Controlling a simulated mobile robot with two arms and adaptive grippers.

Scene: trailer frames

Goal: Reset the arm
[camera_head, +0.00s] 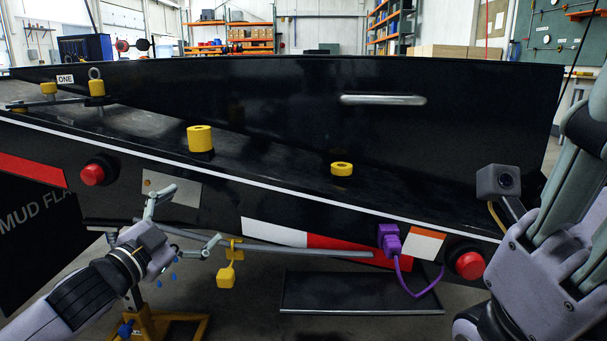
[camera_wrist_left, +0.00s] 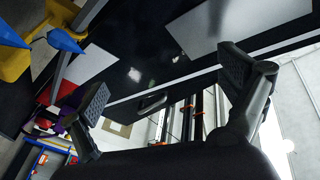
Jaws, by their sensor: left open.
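My left arm comes in from the lower left in the head view. Its gripper (camera_head: 188,220) is open and empty, its two fingers spread apart in front of the black trailer frame (camera_head: 270,110). In the left wrist view the open fingers of the left gripper (camera_wrist_left: 168,90) stand wide apart with nothing between them. My right arm (camera_head: 570,220) is folded close at the right edge of the head view; its gripper fingers do not show.
Near the left gripper are a grey bar (camera_head: 300,251) and a hanging yellow block (camera_head: 226,276). A purple connector (camera_head: 390,238) with a cable and a red light (camera_head: 469,265) are close to the right arm. A yellow stand (camera_head: 165,326) is below the left arm.

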